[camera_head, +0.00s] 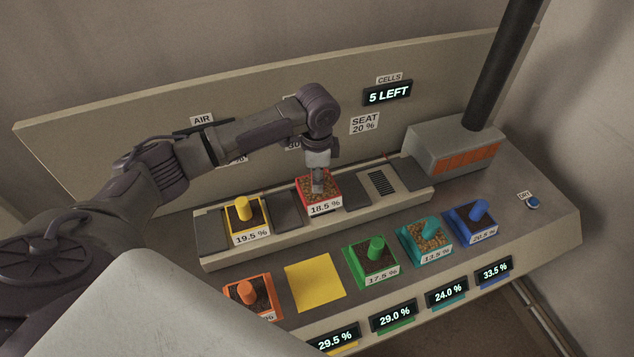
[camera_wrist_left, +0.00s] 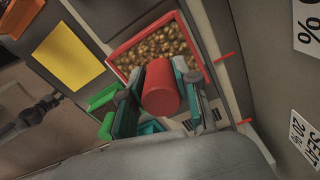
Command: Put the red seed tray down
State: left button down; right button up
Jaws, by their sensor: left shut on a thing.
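The red seed tray (camera_head: 322,208), filled with brown grains and labelled 18.5 %, is at the middle of the raised ledge (camera_head: 330,232). My left gripper (camera_head: 318,188) comes down on it from above and hides its handle in the head view. In the left wrist view, the fingers (camera_wrist_left: 160,95) are shut around the tray's red round handle (camera_wrist_left: 160,90), with the grain-filled tray (camera_wrist_left: 155,42) behind it. I cannot tell whether the tray touches the ledge or hangs just above it. My right gripper is not in view.
A yellow tray (camera_head: 246,222) stands left on the ledge; a slotted grille (camera_head: 381,183) lies to the right. Orange (camera_head: 247,297), green (camera_head: 371,262), teal (camera_head: 425,242) and blue (camera_head: 472,222) trays stand in front. A yellow square (camera_head: 315,282) is bare. A heater-like box (camera_head: 452,150) stands right.

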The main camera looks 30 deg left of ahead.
pick_arm(q)
notch_tip(320, 180, down, 2)
jog(key=shift+f+p, duration=0.1)
jog(key=shift+p, duration=0.2)
jog(key=shift+f, duration=0.25)
jog(key=shift+f, duration=0.15)
jog(key=c, duration=1.1)
grip_release()
jog(key=shift+o, duration=1.4)
